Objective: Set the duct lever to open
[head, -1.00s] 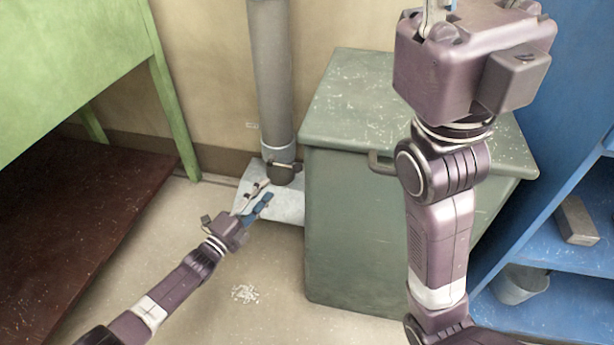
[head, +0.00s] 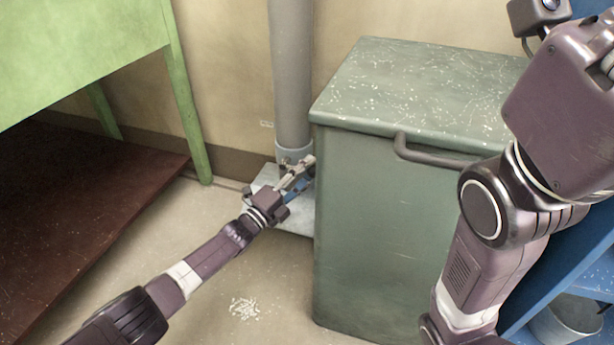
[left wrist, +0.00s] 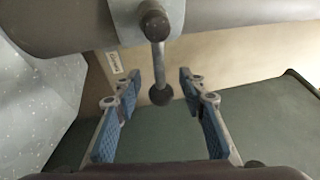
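The grey duct (head: 292,75) runs down the wall to a pale sheet (head: 263,178) on the floor. In the left wrist view the duct lever (left wrist: 158,58) is a thin metal rod with a dark ball at each end, fixed to the duct's pale collar (left wrist: 122,22). My left gripper (left wrist: 160,92) is open, with its blue-padded fingers on either side of the lever's free ball and apart from it. In the head view my left gripper (head: 300,175) is at the duct's foot and hides most of the lever.
A green cabinet (head: 390,220) with a handle (head: 430,152) stands close right of the duct. A green table (head: 75,50) stands at left over a dark red board (head: 90,210). White bits (head: 244,307) lie on the floor. A blue shelf (head: 575,260) holds a bucket (head: 565,322).

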